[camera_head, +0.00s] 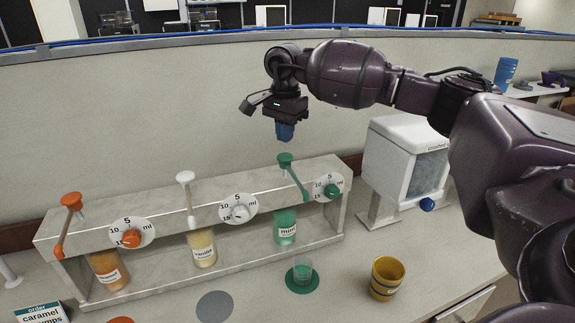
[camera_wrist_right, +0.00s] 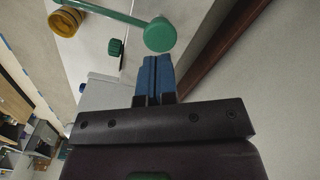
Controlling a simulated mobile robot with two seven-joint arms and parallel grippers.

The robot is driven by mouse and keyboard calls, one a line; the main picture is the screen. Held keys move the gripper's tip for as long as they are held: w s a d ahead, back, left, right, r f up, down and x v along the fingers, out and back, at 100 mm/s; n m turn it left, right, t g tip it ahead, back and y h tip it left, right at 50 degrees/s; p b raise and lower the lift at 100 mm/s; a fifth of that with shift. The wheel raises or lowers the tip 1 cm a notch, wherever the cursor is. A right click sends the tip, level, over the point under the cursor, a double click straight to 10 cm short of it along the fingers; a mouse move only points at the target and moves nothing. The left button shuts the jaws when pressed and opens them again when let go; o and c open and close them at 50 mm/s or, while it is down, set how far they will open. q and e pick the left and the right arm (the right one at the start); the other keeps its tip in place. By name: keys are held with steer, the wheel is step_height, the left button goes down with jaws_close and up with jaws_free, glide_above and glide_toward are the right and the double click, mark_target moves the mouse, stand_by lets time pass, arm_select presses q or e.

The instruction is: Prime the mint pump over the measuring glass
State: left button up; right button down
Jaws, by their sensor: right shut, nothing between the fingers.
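The mint pump has a green head (camera_head: 285,158) and a green spout that slopes down to the right, above the green mint bottle (camera_head: 285,226). A small clear measuring glass (camera_head: 302,268) stands on a round green mat (camera_head: 301,287) in front of the mint bottle. My right gripper (camera_head: 285,138) is shut and empty, its blue fingertips pointing down just above the pump head. In the right wrist view the green pump head (camera_wrist_right: 160,35) lies just beyond the closed blue fingers (camera_wrist_right: 156,62). I cannot tell whether they touch. My left gripper is out of view.
A metal rack (camera_head: 165,225) also holds an orange caramel pump (camera_head: 71,201) and a white pump (camera_head: 185,178), with dials beside them. A yellow cup (camera_head: 386,278) and a white dispenser (camera_head: 402,160) stand to the right. An order card (camera_head: 42,313) is front left.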

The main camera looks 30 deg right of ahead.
steer(key=shift+r, duration=0.1)
stand_by(0.4)
steer(key=shift+r+p, duration=0.8)
steer(key=shift+r, duration=0.4)
step_height(320, 180, up, 4)
steer(key=shift+f, duration=0.25)
steer(key=shift+f, duration=0.1)
